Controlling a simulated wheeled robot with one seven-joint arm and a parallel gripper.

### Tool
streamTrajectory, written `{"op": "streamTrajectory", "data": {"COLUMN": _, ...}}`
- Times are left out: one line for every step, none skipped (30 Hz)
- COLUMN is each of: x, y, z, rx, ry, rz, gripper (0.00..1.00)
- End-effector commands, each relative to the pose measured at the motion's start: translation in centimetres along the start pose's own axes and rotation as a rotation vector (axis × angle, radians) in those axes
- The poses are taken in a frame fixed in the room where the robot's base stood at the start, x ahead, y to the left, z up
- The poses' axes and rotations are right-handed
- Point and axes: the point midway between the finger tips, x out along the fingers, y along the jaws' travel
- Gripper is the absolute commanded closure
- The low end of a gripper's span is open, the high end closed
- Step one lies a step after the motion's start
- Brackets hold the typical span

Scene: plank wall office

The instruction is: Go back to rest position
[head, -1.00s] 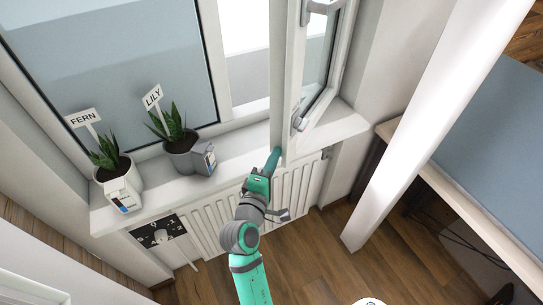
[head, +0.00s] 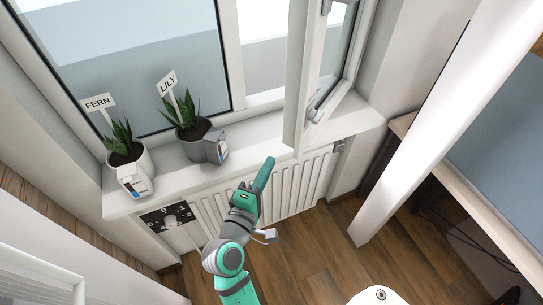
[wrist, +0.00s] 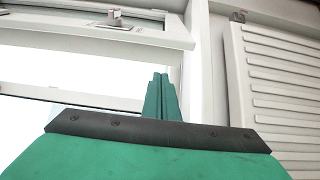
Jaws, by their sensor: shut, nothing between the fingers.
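My gripper (head: 265,172) is shut and empty in the head view, in front of the window sill and the radiator. Its closed green fingers (wrist: 161,98) point up in the wrist view, with the window frame behind them. The open window sash (head: 303,85) stands above and to the right of my gripper, which is apart from it.
Two potted plants, labelled FERN (head: 126,160) and LILY (head: 196,139), stand on the sill (head: 247,140) at left. The radiator (head: 290,187) is below, with a dial plate (head: 166,217) at its left. A desk (head: 475,185) stands at right behind a white post (head: 420,120).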

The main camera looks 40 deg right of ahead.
Motion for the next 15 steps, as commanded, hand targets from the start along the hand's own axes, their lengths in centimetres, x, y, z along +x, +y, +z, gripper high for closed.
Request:
{"op": "streamTrajectory", "data": {"x": -0.4, "y": 0.0, "z": 0.1, "rx": 0.000, "ry": 0.000, "rz": 0.001, "gripper": 1.00}}
{"op": "streamTrajectory", "data": {"x": -0.5, "y": 0.0, "z": 0.1, "rx": 0.000, "ry": 0.000, "rz": 0.001, "gripper": 1.00}}
{"op": "streamTrajectory", "data": {"x": -0.6, "y": 0.0, "z": 0.1, "rx": 0.000, "ry": -0.001, "rz": 0.001, "gripper": 1.00}}
{"op": "streamTrajectory", "data": {"x": -0.7, "y": 0.0, "z": 0.1, "rx": 0.000, "ry": -0.001, "rz": 0.000, "gripper": 1.00}}
{"op": "streamTrajectory", "data": {"x": -0.8, "y": 0.0, "z": 0.1, "rx": 0.000, "ry": -0.001, "rz": 0.000, "gripper": 1.00}}
{"op": "streamTrajectory", "data": {"x": -0.8, "y": 0.0, "z": 0.2, "rx": 0.001, "ry": -0.001, "rz": 0.000, "gripper": 1.00}}
{"op": "streamTrajectory", "data": {"x": -0.8, "y": 0.0, "z": 0.2, "rx": 0.001, "ry": -0.001, "rz": 0.000, "gripper": 1.00}}
{"op": "streamTrajectory", "data": {"x": -0.8, "y": 0.0, "z": 0.2, "rx": 0.001, "ry": -0.002, "rz": 0.000, "gripper": 1.00}}
{"op": "streamTrajectory", "data": {"x": -0.7, "y": 0.0, "z": 0.2, "rx": 0.001, "ry": -0.003, "rz": 0.000, "gripper": 1.00}}
{"op": "streamTrajectory", "data": {"x": -0.8, "y": 0.0, "z": 0.2, "rx": 0.001, "ry": -0.001, "rz": -0.001, "gripper": 1.00}}
{"op": "streamTrajectory", "data": {"x": -0.8, "y": -0.1, "z": 0.2, "rx": 0.002, "ry": 0.003, "rz": -0.002, "gripper": 1.00}}
{"op": "streamTrajectory", "data": {"x": -1.0, "y": -0.5, "z": 0.0, "rx": 0.006, "ry": 0.014, "rz": -0.006, "gripper": 1.00}}
{"op": "streamTrajectory", "data": {"x": -1.2, "y": -0.8, "z": -0.2, "rx": 0.011, "ry": 0.026, "rz": -0.012, "gripper": 1.00}}
{"op": "streamTrajectory", "data": {"x": -1.5, "y": -1.3, "z": -0.4, "rx": 0.017, "ry": 0.043, "rz": -0.019, "gripper": 1.00}}
{"op": "streamTrajectory", "data": {"x": -2.1, "y": -2.1, "z": -0.8, "rx": 0.027, "ry": 0.072, "rz": -0.031, "gripper": 1.00}}
